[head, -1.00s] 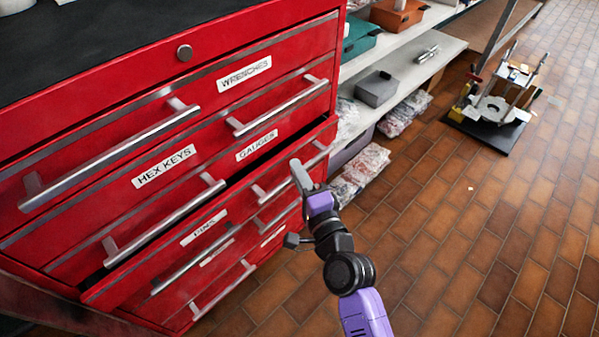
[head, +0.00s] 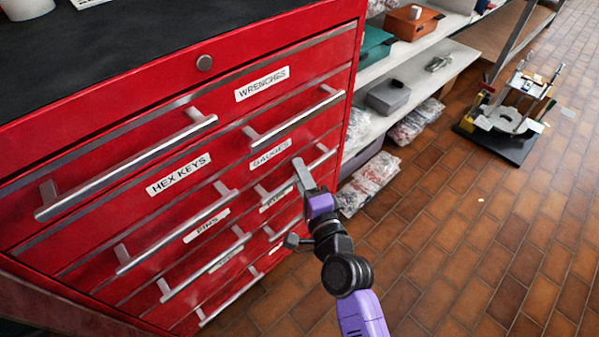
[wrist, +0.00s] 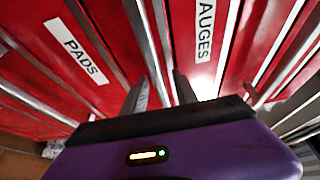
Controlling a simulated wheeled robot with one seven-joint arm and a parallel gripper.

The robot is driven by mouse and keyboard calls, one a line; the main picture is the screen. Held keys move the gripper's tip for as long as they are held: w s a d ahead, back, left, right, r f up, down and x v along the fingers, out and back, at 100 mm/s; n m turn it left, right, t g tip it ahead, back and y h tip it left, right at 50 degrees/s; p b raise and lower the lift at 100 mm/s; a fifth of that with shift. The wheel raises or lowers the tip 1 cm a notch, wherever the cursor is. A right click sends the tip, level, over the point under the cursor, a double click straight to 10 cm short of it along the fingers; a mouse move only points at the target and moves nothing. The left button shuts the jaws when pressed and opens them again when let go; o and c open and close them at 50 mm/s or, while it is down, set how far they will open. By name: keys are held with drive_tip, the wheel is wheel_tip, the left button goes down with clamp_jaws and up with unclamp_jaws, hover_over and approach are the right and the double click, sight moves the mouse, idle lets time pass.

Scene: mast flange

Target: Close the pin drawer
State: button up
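The pin drawer (head: 183,246) is in the red cabinet in the head view, behind the PINS label (head: 206,226). Its front looks level with its neighbours, and I see no dark gap above it. My gripper (head: 300,170) is near the right side of the cabinet front, beside a silver handle (head: 324,157). I cannot tell whether it touches. In the wrist view my gripper (wrist: 160,88) shows two grey fingers apart, with the red fronts and the PADS and GAUGES labels beyond them. I see nothing held.
A shelf (head: 385,62) with a grey box (head: 388,97) and bagged items (head: 370,180) stands right of the cabinet. A fixture on a black base (head: 500,140) stands on the brick floor. The floor in the right foreground is clear.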

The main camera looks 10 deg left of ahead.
drive_tip(key=v, duration=0.7)
drive_tip(key=shift+s+p, duration=0.15)
drive_tip(key=shift+p, duration=0.15)
